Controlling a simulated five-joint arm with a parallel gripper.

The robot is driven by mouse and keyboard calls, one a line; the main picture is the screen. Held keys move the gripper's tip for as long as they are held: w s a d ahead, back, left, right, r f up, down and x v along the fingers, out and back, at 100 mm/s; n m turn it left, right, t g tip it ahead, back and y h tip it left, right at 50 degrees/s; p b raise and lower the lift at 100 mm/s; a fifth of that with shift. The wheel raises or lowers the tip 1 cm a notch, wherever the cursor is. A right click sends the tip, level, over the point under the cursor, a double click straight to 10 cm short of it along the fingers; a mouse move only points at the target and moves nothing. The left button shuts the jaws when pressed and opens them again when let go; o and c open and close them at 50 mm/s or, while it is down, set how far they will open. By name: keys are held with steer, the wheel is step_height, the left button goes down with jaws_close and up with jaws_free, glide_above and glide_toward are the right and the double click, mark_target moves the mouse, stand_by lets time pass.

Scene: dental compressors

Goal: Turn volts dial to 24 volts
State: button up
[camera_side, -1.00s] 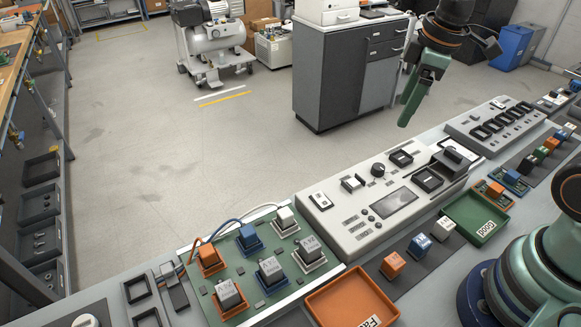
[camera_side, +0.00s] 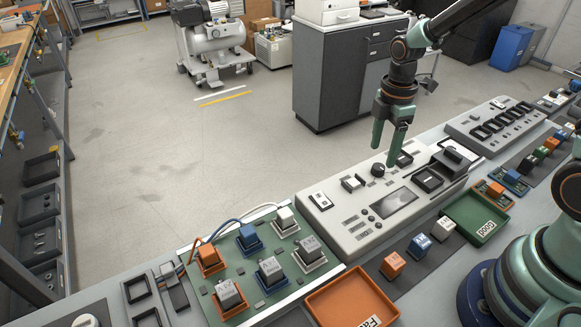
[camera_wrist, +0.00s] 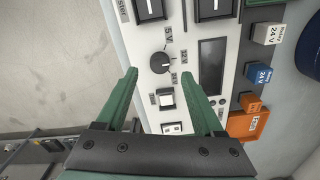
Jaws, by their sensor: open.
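The volts dial (camera_side: 378,169) is a small round black knob on the white test unit (camera_side: 345,233). In the wrist view the dial (camera_wrist: 162,63) shows a short white mark pointing right, roughly towards the 12V label (camera_wrist: 184,54). The 5V label (camera_wrist: 169,32) is above that and the 24V label (camera_wrist: 174,78) below it. My gripper (camera_side: 385,156) is open and points down just above the dial, apparently not touching it. In the wrist view the dial lies ahead between the green fingertips of my gripper (camera_wrist: 159,71).
A dark display (camera_side: 393,203) and a white square button (camera_side: 353,183) sit near the dial. Black sockets (camera_side: 428,179) are to its right. A green tray (camera_side: 475,218) and an orange tray (camera_side: 350,300) stand along the front, with coloured blocks between them.

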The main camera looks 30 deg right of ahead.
mark_target(379, 166)
steer(key=shift+f, duration=2.2)
jaws_close()
